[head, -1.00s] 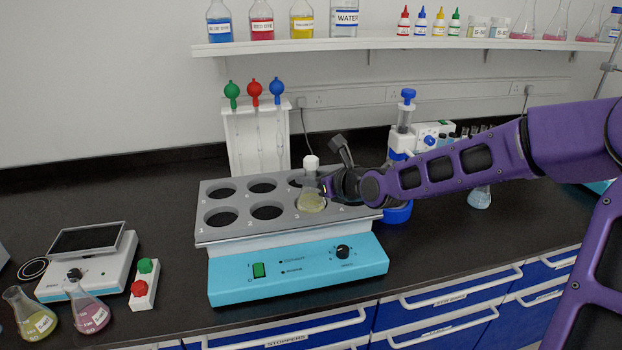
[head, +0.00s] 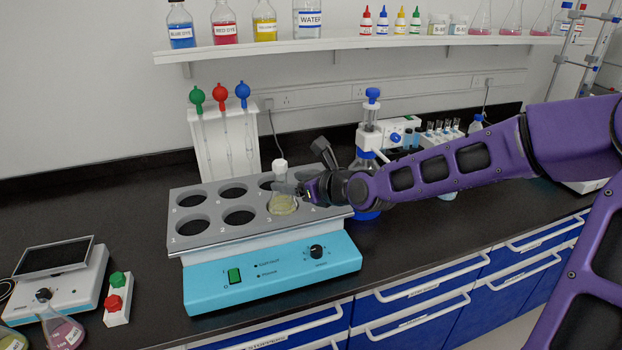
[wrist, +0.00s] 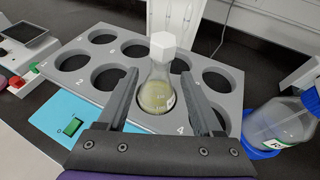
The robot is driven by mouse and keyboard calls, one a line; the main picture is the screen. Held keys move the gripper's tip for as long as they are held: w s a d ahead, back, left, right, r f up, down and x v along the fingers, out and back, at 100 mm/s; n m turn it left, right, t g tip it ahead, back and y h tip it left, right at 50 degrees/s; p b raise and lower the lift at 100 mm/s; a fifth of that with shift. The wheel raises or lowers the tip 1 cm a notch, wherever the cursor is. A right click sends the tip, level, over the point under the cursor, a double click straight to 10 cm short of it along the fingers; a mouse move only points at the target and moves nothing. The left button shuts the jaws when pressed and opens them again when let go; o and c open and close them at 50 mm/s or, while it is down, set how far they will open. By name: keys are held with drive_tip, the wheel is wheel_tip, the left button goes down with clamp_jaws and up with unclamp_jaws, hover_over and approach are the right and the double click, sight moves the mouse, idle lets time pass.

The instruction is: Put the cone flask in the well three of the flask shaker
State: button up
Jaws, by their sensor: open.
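The cone flask (head: 283,204), clear with pale yellow-green liquid and a white stopper, stands upright in well three of the flask shaker (head: 190,236). Its lower part is sunk in the well. My gripper (head: 306,190) is at the flask's right side in the head view. In the wrist view, the open fingers of my gripper (wrist: 158,75) lie on either side of the flask (wrist: 157,92), with visible gaps at its body. The well marked 4 is partly hidden by my gripper. The wells marked 1 and 2 are empty.
A blue-based bottle (wrist: 285,122) stands close to the shaker's right. A pipette rack (head: 224,143) is behind it. A balance (head: 60,285), a red-and-green stopper stand (head: 117,300) and a pink flask (head: 63,330) are at left. A bottle shelf runs above.

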drive_tip(key=p+v, duration=0.2)
drive_tip(key=v, duration=0.5)
drive_tip(key=shift+s+d+r, duration=0.15)
drive_tip(key=shift+s, duration=0.05)
